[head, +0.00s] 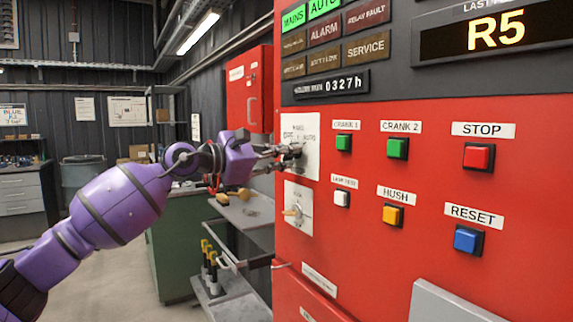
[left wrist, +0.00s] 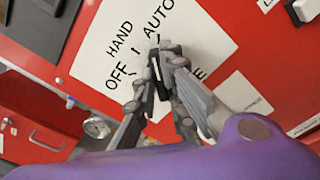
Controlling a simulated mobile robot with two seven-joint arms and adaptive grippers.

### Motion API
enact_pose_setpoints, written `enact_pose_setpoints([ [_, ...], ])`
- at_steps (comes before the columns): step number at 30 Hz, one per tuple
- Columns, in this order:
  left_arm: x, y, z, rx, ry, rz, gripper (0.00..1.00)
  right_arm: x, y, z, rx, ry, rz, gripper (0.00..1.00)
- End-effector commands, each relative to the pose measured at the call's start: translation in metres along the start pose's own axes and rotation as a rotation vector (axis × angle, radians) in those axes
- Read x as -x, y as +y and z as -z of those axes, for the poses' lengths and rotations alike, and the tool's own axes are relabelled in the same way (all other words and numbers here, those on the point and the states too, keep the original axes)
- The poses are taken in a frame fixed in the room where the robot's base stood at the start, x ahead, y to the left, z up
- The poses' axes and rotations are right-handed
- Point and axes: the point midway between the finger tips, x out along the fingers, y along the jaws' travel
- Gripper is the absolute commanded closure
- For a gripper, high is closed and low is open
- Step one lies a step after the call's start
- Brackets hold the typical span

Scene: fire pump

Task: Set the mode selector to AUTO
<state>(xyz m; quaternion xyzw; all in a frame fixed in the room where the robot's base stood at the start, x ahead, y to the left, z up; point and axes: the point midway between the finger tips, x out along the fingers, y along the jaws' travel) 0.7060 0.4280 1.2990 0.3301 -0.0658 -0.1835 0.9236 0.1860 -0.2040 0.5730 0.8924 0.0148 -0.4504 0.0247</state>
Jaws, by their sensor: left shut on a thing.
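The mode selector's white plate (head: 312,168) is on the red panel's left part. In the left wrist view its plate (left wrist: 92,62) reads OFF, HAND and AUTO. My left gripper (head: 292,152) reaches it from the left. In the left wrist view my left gripper (left wrist: 160,72) is shut on the dark selector knob (left wrist: 161,86), which shows between the fingers. The fingers hide most of the knob, so I cannot tell which mark it points to. My right gripper is in neither view.
Below the selector is a second plate with a beige knob (head: 293,211). Green CRANK 1 (head: 343,142) and CRANK 2 (head: 397,148) buttons, a white button (head: 342,198) and a red STOP button (head: 478,156) are to the right. A grey shelf (head: 245,212) stands left of the panel.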

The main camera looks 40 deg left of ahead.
Motion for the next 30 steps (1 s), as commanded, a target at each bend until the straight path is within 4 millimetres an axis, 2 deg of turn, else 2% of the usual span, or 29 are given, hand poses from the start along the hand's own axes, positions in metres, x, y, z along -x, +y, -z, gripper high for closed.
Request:
enact_pose_setpoints([
  [12,0.000,0.000,0.001,-0.168,0.001,0.001,1.00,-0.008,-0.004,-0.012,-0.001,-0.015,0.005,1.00],
  [27,0.000,0.000,0.000,-0.187,0.001,0.001,1.00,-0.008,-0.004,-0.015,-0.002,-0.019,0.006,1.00],
  [28,0.000,0.000,0.000,-0.187,0.001,0.001,0.89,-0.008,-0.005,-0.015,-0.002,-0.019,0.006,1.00],
  [30,0.000,0.000,0.000,-0.187,0.001,0.001,0.79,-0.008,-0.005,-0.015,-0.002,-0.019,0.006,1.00],
])
